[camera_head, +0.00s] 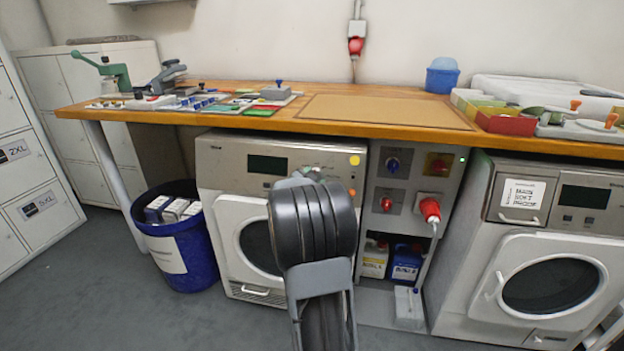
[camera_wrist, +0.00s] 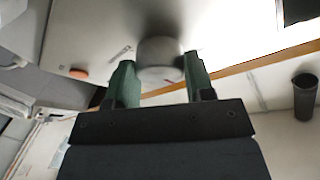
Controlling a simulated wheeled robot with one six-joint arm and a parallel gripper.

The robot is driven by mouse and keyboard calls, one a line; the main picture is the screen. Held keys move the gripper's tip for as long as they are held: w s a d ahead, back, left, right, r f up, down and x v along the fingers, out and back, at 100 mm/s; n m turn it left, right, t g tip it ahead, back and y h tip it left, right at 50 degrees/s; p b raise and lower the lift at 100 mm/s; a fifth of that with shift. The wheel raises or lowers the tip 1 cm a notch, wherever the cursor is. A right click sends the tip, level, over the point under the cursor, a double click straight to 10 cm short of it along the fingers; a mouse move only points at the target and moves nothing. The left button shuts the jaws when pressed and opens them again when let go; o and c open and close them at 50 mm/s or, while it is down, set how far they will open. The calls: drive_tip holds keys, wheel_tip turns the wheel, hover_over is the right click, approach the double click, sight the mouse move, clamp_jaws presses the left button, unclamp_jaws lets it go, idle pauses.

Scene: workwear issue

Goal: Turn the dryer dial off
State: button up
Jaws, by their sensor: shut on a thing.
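The dryer (camera_head: 222,178) stands under the workbench, with a dark display on its front panel and a round door. In the wrist view its grey round dial (camera_wrist: 160,50) sticks out from the pale panel (camera_wrist: 100,30). The green fingers of my gripper (camera_wrist: 159,78) stand on either side of the dial and are shut on it. In the head view my arm covers the dial and most of my gripper, and the dial's pointer cannot be read.
A yellow disc (camera_head: 355,160) and an orange button (camera_wrist: 78,73) sit on the panel. A switch cabinet (camera_head: 412,165) with a red plug (camera_head: 430,209) stands right of the dryer, then a washer (camera_head: 470,262). A blue bin (camera_head: 192,260) stands left. The wooden worktop (camera_head: 385,110) overhangs the panel.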

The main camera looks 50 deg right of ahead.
drive_tip(key=shift+s+d+r, duration=0.1)
drive_tip(key=o, duration=0.7)
drive_tip(key=shift+s+d, duration=0.1)
drive_tip(key=shift+c, duration=0.2)
drive_tip(key=shift+o, duration=1.3)
drive_tip(key=shift+a, duration=0.2)
drive_tip(key=f+p+v, duration=0.1)
drive_tip(key=p+v, duration=0.2)
drive_tip(key=v, duration=1)
drive_tip(key=shift+a+r, duration=0.35)
drive_tip(key=shift+r, duration=0.05)
